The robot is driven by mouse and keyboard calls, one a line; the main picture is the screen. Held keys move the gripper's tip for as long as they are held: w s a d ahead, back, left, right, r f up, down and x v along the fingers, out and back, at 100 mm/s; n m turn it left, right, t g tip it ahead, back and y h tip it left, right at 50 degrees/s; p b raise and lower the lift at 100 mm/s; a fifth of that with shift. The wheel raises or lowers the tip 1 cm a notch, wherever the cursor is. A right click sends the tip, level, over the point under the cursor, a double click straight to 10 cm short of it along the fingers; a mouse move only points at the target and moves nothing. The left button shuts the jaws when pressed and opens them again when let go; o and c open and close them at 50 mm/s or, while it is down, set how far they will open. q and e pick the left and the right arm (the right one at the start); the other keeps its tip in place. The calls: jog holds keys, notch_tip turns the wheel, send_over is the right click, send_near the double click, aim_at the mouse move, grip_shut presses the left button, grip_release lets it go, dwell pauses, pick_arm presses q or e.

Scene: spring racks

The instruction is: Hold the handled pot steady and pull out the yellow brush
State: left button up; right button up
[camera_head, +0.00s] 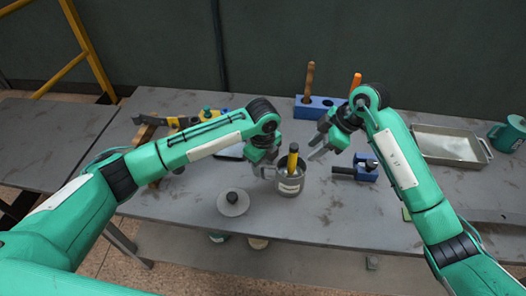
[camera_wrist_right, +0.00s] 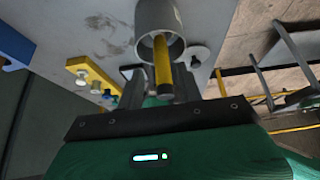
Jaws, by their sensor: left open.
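The grey metal pot (camera_head: 290,184) stands upright on the table in the middle of the head view, with a pale label on its side. The yellow brush (camera_head: 293,160), with a dark tip, stands up out of it. My left gripper (camera_head: 262,170) is open at the pot's left side, where its fingers overlap the handle; contact is unclear. My right gripper (camera_head: 318,149) is open and empty, above and right of the pot. In the right wrist view, the brush (camera_wrist_right: 162,66) and the pot (camera_wrist_right: 142,20) show ahead, in line with the gap between the right fingers.
A grey round lid (camera_head: 233,206) with a black knob lies left of the pot. A blue block (camera_head: 315,108) holding upright handles stands behind.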

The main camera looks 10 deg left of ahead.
pick_arm(q)
jog(key=shift+f, duration=2.15)
grip_shut()
